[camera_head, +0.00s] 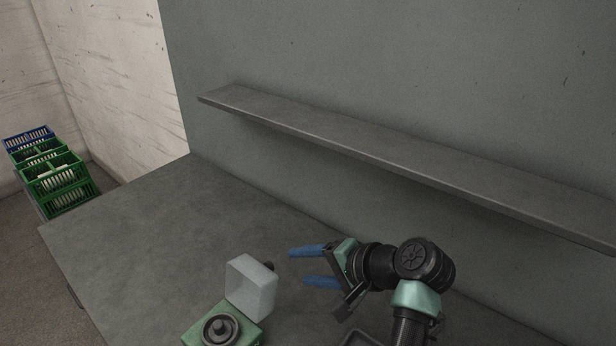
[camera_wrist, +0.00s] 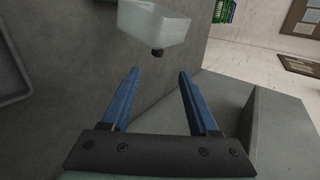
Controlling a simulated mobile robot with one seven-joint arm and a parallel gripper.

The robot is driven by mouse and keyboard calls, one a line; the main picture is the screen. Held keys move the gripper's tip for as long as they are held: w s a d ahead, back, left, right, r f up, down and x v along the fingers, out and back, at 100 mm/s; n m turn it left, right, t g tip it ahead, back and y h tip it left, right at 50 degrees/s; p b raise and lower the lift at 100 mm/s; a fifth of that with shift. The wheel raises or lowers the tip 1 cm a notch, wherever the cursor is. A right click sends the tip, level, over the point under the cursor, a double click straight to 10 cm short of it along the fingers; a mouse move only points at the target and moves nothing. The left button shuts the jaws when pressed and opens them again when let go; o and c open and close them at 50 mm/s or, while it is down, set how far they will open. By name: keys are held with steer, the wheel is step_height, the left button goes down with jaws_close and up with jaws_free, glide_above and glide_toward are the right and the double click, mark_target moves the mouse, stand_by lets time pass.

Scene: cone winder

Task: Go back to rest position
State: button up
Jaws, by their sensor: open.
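My gripper (camera_head: 306,267) has two blue fingers and is open, with nothing between them. In the head view it is over the grey table, pointing left, just right of a pale translucent block (camera_head: 252,285). In the wrist view my gripper (camera_wrist: 157,88) shows its fingers spread apart. The pale block (camera_wrist: 152,24) is beyond the fingertips there, apart from them, with a small dark knob on its side.
A green box with a dark round knob (camera_head: 220,328) is at the front, beside the pale block. A grey shelf (camera_head: 400,158) runs along the back panel. Stacked green and blue crates (camera_head: 52,175) stand at far left. The table's left part (camera_head: 150,235) is clear.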

steer(key=w+d+r+n+t+h, duration=0.1)
steer(key=w+r+n+t+h, duration=0.3)
steer(key=r, duration=0.8)
steer(key=s+d+r+t+h, duration=0.15)
steer(key=r+t, duration=0.45)
steer(key=r, duration=0.7)
steer(key=s+a+r+n+t+h, duration=0.1)
steer(key=s+r+n+t, duration=0.1)
steer(key=s+r+t, duration=0.3)
steer(key=s+a+r+n+t+h, duration=0.1)
steer(key=s+r+t, duration=0.5)
steer(key=s+r, duration=0.8)
step_height(320, 180, up, 4)
steer(key=shift+s+a+r+n+h, duration=0.15)
steer(key=shift+a+r+n+h, duration=0.1)
steer(key=shift+n+h, duration=0.25)
